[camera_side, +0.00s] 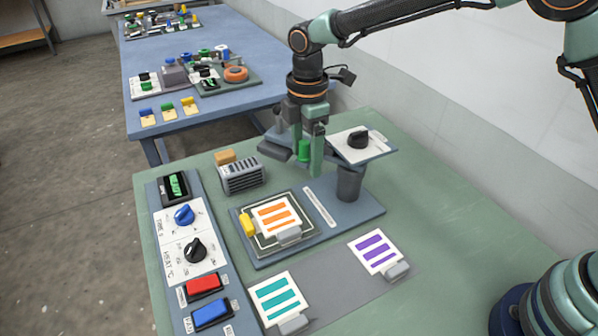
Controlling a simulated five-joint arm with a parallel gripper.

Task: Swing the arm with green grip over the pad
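The press stands on a grey-blue base plate (371,207) with a dark post (349,184) at its right. The swing arm is at the top of the post, partly hidden behind my gripper; a grey block (275,147) shows to the gripper's left. The green grip (303,151) is upright at my gripper (306,155), beside the right finger. The far finger is largely hidden, so I cannot tell whether the fingers close on the grip. The pad (250,239) lies on the base plate, front left of the gripper, with an orange-striped card (275,214) on it.
A control panel (190,243) with knobs and buttons lies left. Teal (278,298) and purple (374,251) striped cards lie in front. A slotted grey block (241,176) stands behind the pad. A blue table is beyond.

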